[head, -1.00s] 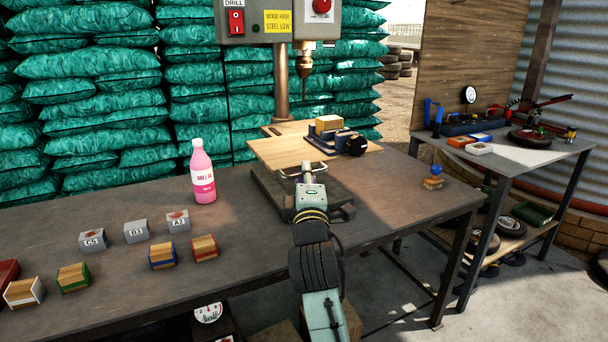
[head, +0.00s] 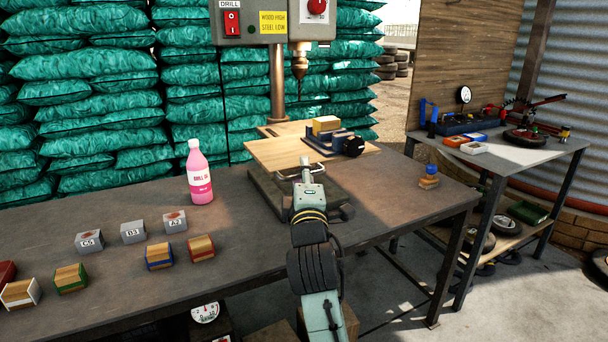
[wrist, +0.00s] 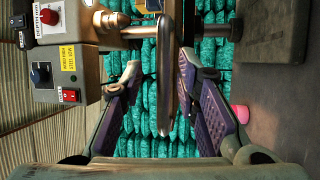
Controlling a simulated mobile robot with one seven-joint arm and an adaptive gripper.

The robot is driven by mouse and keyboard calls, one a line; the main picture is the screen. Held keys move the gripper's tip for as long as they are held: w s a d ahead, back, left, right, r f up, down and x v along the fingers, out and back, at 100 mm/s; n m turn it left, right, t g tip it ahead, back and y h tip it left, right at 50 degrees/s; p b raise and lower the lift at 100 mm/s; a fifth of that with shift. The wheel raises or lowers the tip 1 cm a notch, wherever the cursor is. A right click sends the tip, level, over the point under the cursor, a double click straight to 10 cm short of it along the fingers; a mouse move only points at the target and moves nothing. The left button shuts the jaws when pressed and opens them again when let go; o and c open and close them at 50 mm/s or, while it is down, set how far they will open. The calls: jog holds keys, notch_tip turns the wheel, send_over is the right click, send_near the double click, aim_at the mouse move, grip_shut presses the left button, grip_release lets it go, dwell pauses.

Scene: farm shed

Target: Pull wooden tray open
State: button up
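The wooden tray (head: 270,151) is a flat, light wooden slab under the drill. It carries a dark vise with a wooden block (head: 326,124). A curved metal handle (head: 284,174) shows at its near edge. My gripper (head: 305,163) is at this handle, and my wrist partly hides it. In the wrist view, which is turned sideways, the fingers of my gripper (wrist: 160,66) are apart, one on each side of the handle bar (wrist: 165,85). Gaps show between bar and fingers; I cannot tell whether either finger touches it.
A pink bottle (head: 199,172) stands left of the tray. Several labelled grey blocks (head: 133,232) and striped wooden blocks (head: 160,256) are on the bench (head: 230,275) at left. The drill bit (head: 299,67) hangs above.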

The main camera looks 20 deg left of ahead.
jog(key=v, duration=0.7)
jog(key=shift+s, duration=0.25)
jog(key=shift+d, duration=0.15)
